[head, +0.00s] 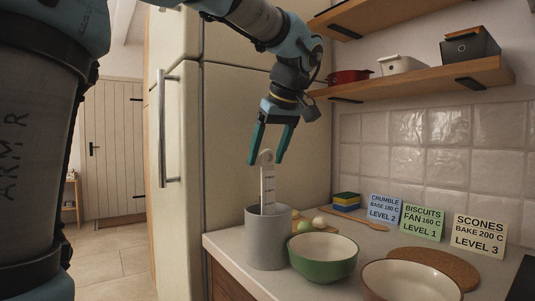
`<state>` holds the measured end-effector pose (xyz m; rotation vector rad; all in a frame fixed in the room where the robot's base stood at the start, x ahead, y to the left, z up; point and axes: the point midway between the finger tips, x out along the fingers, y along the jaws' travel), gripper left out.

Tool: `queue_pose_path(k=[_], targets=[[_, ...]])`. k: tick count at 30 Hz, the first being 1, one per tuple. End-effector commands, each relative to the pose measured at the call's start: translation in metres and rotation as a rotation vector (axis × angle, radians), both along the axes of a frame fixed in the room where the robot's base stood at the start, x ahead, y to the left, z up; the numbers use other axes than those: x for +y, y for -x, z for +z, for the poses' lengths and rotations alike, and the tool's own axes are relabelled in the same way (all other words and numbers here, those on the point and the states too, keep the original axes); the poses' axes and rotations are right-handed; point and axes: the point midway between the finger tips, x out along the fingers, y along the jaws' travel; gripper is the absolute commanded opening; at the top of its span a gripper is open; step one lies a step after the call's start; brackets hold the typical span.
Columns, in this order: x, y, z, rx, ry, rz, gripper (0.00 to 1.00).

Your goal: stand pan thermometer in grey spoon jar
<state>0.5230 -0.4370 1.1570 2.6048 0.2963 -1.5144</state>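The grey spoon jar (268,240) stands upright near the left edge of the counter. The pan thermometer (267,188), a pale strip with dark markings and a round holed top, stands nearly upright in it. Its lower end is hidden inside the jar. My gripper (265,160) is above the jar, fingers pointing down. The fingertips are apart, one on each side of the thermometer's round top, with small gaps showing, so it looks open.
A green bowl (322,263) stands close to the jar's right, with a cream bowl (410,285) beyond. A cork mat (433,266), recipe cards (422,222), a wooden spoon (358,219) and a sponge stack (346,201) lie farther back. Shelves (420,80) hang above right; the fridge (228,130) stands behind.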

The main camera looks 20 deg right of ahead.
Motion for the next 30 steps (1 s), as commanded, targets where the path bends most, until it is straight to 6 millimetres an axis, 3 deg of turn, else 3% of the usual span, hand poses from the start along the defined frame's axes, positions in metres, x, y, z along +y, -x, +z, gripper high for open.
queue_pose_path(k=[11,24,30], targets=[[-0.002,0.004,0.007,-0.001,0.001,-0.001,0.76],[-0.011,0.042,0.076,-0.001,0.003,-0.001,0.76],[-0.012,0.051,0.092,0.0,0.001,0.0,0.76]])
